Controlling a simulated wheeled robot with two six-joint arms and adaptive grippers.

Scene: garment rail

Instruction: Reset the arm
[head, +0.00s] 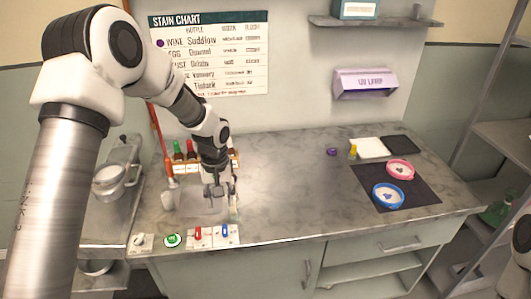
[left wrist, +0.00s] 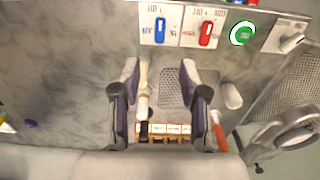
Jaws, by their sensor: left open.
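My left arm reaches in from the left over the counter. My left gripper (head: 220,190) points down over the left part of the counter, in front of the bottle rack (head: 233,168). Its fingers are apart, and in the left wrist view the gripper (left wrist: 160,72) shows nothing held between the pads. A pale-handled brush-like tool (left wrist: 144,85) lies below, between the fingers in that view. It also shows in the head view (head: 233,208), just right of the gripper. A perforated plate (left wrist: 174,88) is beside it.
Blue (head: 225,231) and red (head: 198,233) switches and a green button (head: 172,240) line the front edge. A dark mat (head: 425,190) holds pink (head: 400,169) and blue (head: 388,194) rimmed dishes at right. The middle of the counter is clear. A metal sink-like unit (head: 120,160) stands left.

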